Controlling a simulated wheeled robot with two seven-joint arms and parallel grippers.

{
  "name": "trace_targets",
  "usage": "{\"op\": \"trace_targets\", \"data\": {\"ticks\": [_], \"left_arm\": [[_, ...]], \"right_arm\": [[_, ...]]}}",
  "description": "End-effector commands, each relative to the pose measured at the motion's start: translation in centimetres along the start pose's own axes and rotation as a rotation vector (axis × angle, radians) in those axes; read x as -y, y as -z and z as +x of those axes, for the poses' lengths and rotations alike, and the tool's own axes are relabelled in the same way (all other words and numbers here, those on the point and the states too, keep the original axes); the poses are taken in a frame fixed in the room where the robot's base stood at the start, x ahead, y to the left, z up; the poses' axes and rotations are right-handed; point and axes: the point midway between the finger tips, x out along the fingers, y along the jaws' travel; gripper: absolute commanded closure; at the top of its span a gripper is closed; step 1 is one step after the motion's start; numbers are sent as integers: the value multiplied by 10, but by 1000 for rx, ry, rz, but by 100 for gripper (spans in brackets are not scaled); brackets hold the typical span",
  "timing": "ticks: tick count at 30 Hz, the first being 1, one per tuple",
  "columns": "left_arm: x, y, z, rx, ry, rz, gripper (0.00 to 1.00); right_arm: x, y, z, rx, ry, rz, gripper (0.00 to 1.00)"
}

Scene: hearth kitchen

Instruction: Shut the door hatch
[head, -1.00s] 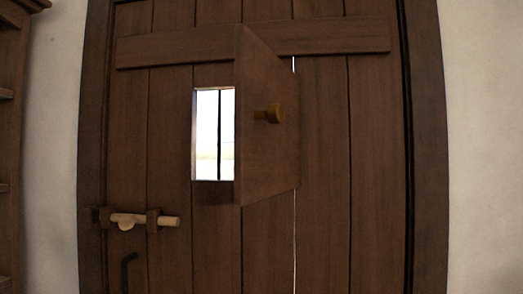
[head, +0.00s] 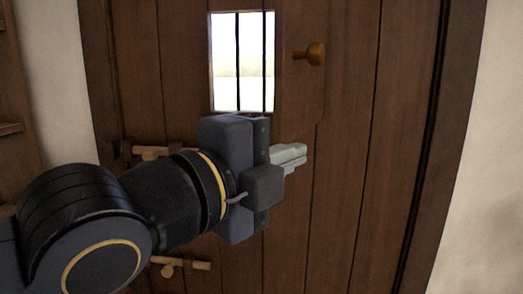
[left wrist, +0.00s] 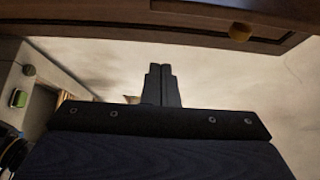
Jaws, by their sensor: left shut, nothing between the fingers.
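The door hatch (head: 297,92) is a brown wooden panel standing open to the right of its opening. Its yellow-brown knob (head: 312,54) points right. The bright opening (head: 225,62) has dark upright bars and is uncovered. My left gripper (head: 300,156) is shut and empty, below the opening and the knob, in front of the door boards. In the left wrist view its closed fingers (left wrist: 162,85) point up the picture, with the knob (left wrist: 240,31) beyond them to the upper right, apart from them. My right gripper is not in view.
The plank door (head: 350,170) fills the middle, inside a dark frame. A wooden bolt (head: 150,152) shows at left, partly behind my arm, with another wooden bolt (head: 185,264) lower down. Shelving (head: 12,90) stands at the far left. A pale wall (head: 480,190) is at right.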

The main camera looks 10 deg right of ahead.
Motion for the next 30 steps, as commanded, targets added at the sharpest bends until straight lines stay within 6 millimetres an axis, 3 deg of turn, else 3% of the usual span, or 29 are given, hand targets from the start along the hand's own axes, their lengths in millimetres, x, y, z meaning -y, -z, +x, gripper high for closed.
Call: {"op": "trace_targets", "data": {"ticks": [8,12,18,30], "left_arm": [[0,0,55,-2,-4,-2,100],[2,-19,44,6,-1,-5,100],[-1,-33,38,5,-2,-5,100],[0,-39,36,3,-1,-2,100]], "right_arm": [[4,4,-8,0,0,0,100],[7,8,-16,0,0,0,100],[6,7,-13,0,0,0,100],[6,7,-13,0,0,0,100]]}}
